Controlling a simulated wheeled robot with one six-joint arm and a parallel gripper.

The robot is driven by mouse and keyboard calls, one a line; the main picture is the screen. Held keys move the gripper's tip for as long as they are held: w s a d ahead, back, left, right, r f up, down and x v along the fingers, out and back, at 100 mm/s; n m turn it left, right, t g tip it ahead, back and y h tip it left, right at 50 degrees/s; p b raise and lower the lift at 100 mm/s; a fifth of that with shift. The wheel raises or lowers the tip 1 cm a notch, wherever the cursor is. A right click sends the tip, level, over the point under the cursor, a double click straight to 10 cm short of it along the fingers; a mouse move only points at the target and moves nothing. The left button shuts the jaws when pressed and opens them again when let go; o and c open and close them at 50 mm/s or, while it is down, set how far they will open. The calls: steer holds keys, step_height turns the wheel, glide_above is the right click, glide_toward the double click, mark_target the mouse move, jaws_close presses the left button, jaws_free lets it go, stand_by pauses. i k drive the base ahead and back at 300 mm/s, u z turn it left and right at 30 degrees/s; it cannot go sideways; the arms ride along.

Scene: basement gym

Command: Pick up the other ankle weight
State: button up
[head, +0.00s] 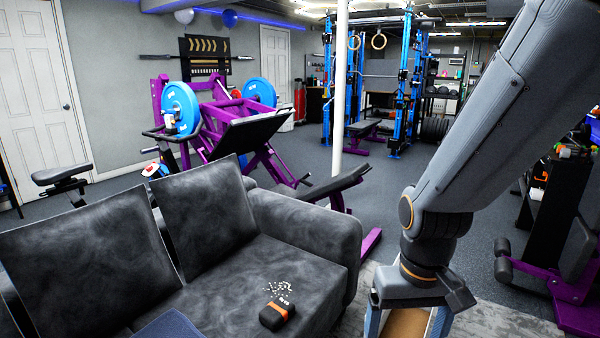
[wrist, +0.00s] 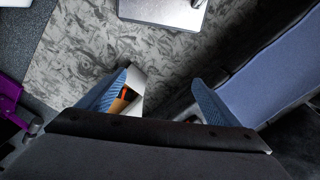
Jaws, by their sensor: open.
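My gripper (head: 406,328) points down at the lower right of the head view, with its two blue fingers apart. In the wrist view the gripper (wrist: 158,92) is open, with patterned rug between the fingers. A small black block with an orange band (head: 278,314), possibly an ankle weight, lies on the dark sofa seat, left of my gripper and apart from it. In the wrist view a pale open box (wrist: 136,80) with something orange and black inside (wrist: 122,103) shows beside the left finger, partly hidden by it. I cannot tell whether that is an ankle weight.
The dark sofa (head: 225,275) fills the lower left, with small white bits (head: 279,288) on its seat. A grey slab-like surface (wrist: 165,10) is at the wrist view's top. A white pole (head: 340,90) and purple leg-press machine (head: 245,130) stand behind. Grey floor is open beyond the sofa.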

mark_target(279, 310)
steer(key=k, duration=0.55)
steer(key=z, duration=0.2)
steer(key=i, duration=0.45)
steer(key=u, duration=0.6)
steer(key=i, duration=0.75)
steer(key=u, duration=0.7)
